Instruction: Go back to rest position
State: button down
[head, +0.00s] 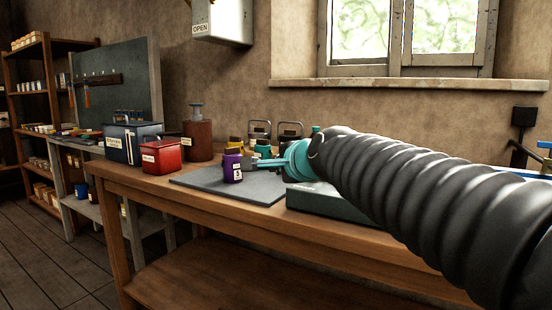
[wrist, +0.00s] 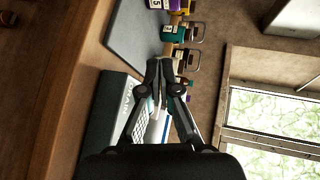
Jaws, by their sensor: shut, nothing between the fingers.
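My gripper (head: 258,163) is seen side-on in the head view at the end of my arm, over the workbench. Its fingertips point left, toward a purple jar (head: 232,168) with a white label. In the wrist view my gripper (wrist: 160,66) has its two fingertips together, with nothing between them. The purple jar (wrist: 157,4) is cut off at the top edge there, apart from the fingers. A teal jar (wrist: 173,33) is just beyond the fingertips. My arm hides the right part of the bench in the head view.
The workbench (head: 160,190) carries a dark mat (head: 210,182), a grey-green box (head: 320,200), a red box (head: 160,156), a dark blue bin (head: 125,145) and a brown canister (head: 198,140). A white box marked OPEN (head: 222,22) hangs on the wall. Floor shows at left.

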jog(key=s+d+f+n+g+h, duration=0.1)
jog(key=s+d+f+n+g, duration=0.15)
jog(key=s+f+n, duration=0.4)
jog(key=s+d+f+n+g+h, duration=0.1)
jog(key=s+d+f+n+g, duration=0.2)
jog(key=f, duration=0.7)
jog(key=s+d+f+n+h, duration=0.1)
jog(key=s+d+f, duration=0.2)
jog(key=s, duration=0.3)
jog(key=s+d+f+n+g+h, duration=0.1)
jog(key=s+d+f, duration=0.3)
jog(key=s+d, duration=0.1)
jog(key=s+d+f+n+g+h, duration=0.1)
jog(key=s+d+f, duration=0.3)
jog(key=s, duration=0.4)
jog(key=shift+d+f+n+h, duration=0.2)
jog(key=shift+d+n+h, duration=0.15)
jog(key=shift+h, duration=0.15)
